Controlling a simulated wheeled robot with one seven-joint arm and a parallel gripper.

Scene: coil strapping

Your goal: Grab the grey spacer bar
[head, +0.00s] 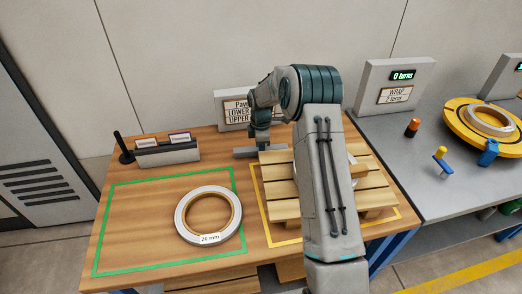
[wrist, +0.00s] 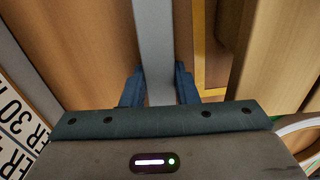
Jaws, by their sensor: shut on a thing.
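The grey spacer bar (head: 244,153) lies at the back of the wooden table, beside the slatted pallet (head: 283,209). In the wrist view the bar (wrist: 154,40) runs lengthwise between the two blue fingers of my gripper (wrist: 159,84). The fingers are shut on its sides. In the head view my gripper (head: 261,140) is low over the bar, and my arm hides part of the pallet. I cannot tell whether the bar is lifted off the table.
A white coil (head: 183,218) marked 20 mm lies inside a green outline. A sign (head: 232,101) stands just behind my gripper. A grey holder (head: 167,154) with labels and a dark post (head: 124,148) stand at the back left. A yellow turntable (head: 455,125) is at right.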

